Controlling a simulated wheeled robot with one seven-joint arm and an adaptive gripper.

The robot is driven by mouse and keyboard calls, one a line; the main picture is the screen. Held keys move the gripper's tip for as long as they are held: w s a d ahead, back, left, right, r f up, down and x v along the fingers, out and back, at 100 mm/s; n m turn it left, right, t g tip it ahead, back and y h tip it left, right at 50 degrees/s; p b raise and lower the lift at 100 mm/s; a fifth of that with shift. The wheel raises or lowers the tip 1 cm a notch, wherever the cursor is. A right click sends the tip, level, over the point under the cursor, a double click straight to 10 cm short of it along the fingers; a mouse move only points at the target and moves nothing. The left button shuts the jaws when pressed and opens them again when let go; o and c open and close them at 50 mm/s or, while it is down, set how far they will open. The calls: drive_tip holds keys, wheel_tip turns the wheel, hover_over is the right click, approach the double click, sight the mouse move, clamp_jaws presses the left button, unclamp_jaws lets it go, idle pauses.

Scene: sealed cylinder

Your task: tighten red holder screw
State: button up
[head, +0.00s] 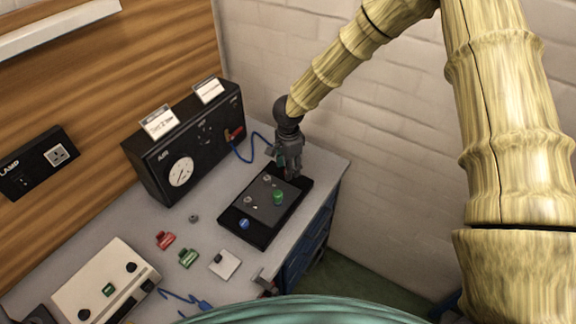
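My gripper (290,172) points down over the back right end of a black base (262,238) on the bench. Its fingers are small and dark here, and I cannot tell whether they are open or shut or touch anything. A grey plate (262,212) lies on the base, with a green knob-like part (278,197) standing on it and small screw-like parts beside it. A blue round part (244,224) is at the front left of the base. A small red block (165,240) lies apart on the bench. No red holder screw can be made out; whatever is under my gripper is hidden.
A black AIR box (150,178) with a gauge (180,171) and a blue hose (240,153) stands at the back. A green block (187,258), a white square piece (224,264) and a cream box (92,287) are on the bench. A brick wall is close behind my arm.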

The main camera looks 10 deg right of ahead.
drive_tip(key=w+f, duration=0.1)
drive_tip(key=f, duration=0.1)
drive_tip(key=w+f, duration=0.2)
drive_tip(key=shift+w+f, duration=0.1)
drive_tip(key=shift+s+r, duration=0.5)
drive_tip(key=shift+s, duration=0.3)
drive_tip(key=shift+c, duration=0.5)
drive_tip(key=shift+s+d, duration=0.1)
drive_tip(key=c, duration=0.3)
drive_tip(key=shift+w+f, duration=0.4)
drive_tip(key=shift+w, duration=0.1)
clamp_jaws()
drive_tip(key=shift+s+r, duration=0.1)
drive_tip(key=shift+r, duration=0.05)
